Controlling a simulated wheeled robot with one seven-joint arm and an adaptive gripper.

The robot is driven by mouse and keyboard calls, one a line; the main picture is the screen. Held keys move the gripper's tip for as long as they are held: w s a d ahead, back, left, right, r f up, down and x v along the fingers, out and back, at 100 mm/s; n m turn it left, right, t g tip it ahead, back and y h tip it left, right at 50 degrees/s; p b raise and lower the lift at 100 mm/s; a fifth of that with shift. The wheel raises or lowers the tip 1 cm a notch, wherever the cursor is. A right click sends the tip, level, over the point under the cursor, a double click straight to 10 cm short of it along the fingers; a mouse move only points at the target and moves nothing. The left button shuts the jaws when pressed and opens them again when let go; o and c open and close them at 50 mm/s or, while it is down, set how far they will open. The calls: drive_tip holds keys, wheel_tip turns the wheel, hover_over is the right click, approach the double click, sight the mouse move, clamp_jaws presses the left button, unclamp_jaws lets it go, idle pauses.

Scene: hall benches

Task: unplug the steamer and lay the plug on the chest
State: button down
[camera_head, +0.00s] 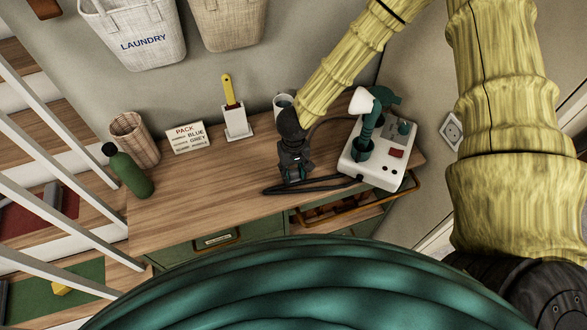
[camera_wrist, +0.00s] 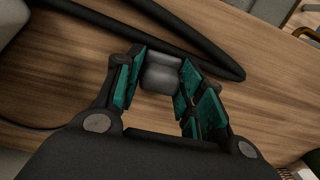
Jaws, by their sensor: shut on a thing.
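My gripper (camera_head: 296,181) is low over the wooden top of the chest (camera_head: 215,205), left of the steamer. In the wrist view its green-padded fingers (camera_wrist: 160,82) are shut on a dark grey plug (camera_wrist: 160,74). The plug is mostly hidden by my gripper in the head view. I cannot tell whether it touches the chest top. The steamer (camera_head: 365,160) is a white box with a green nozzle at the chest's right end. The wall socket (camera_head: 452,130) is empty.
A green bottle (camera_head: 130,173), a wicker basket (camera_head: 133,140), a pack card (camera_head: 187,138) and a yellow-handled brush in a white holder (camera_head: 236,120) stand on the chest's left and back. A cup (camera_head: 283,101) is behind my gripper. A drawer (camera_head: 345,207) is open below the steamer.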

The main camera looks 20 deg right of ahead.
drive_tip(key=shift+f, duration=0.1)
drive_tip(key=c, duration=0.8)
unclamp_jaws()
wheel_tip(320, 180, up, 12)
idle(0.3)
